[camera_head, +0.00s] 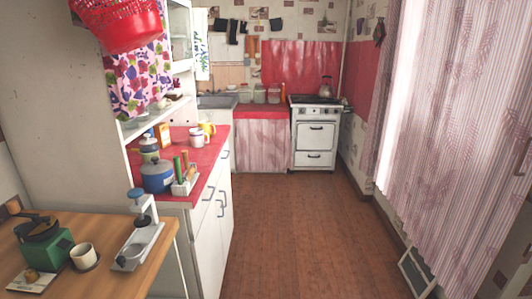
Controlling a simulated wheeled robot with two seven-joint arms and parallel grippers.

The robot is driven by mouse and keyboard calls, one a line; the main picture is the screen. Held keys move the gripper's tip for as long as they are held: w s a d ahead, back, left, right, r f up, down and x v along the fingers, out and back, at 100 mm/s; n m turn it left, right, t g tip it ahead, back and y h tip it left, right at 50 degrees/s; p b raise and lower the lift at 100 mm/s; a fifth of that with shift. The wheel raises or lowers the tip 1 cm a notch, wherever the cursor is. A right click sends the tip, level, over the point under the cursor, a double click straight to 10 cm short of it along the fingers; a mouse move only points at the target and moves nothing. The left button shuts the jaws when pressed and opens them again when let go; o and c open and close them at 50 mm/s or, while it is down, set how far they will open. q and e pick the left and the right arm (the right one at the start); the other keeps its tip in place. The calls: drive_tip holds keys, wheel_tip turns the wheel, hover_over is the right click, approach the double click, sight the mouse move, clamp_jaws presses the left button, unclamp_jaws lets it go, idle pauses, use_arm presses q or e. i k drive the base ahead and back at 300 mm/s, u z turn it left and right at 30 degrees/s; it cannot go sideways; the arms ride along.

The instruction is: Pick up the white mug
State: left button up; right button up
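A white mug (197,140) stands upright on the red counter (205,165) at the left, in front of a yellow mug (208,127). A second small white cup (84,257) stands on a dark round base on the wooden table (150,262) at the lower left. Neither of my grippers shows in the head view, and nothing is seen touching either cup.
A blue pot (157,176), a jar and a holder with colourful handles (186,180) crowd the counter's near end. A green grinder (43,246) sits on the table. The wooden floor (290,240) is clear up to the white stove (314,135). A striped curtain (450,130) hangs at right.

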sight(197, 136)
drive_tip(key=i, duration=3.55)
drive_tip(key=u, duration=2.95)
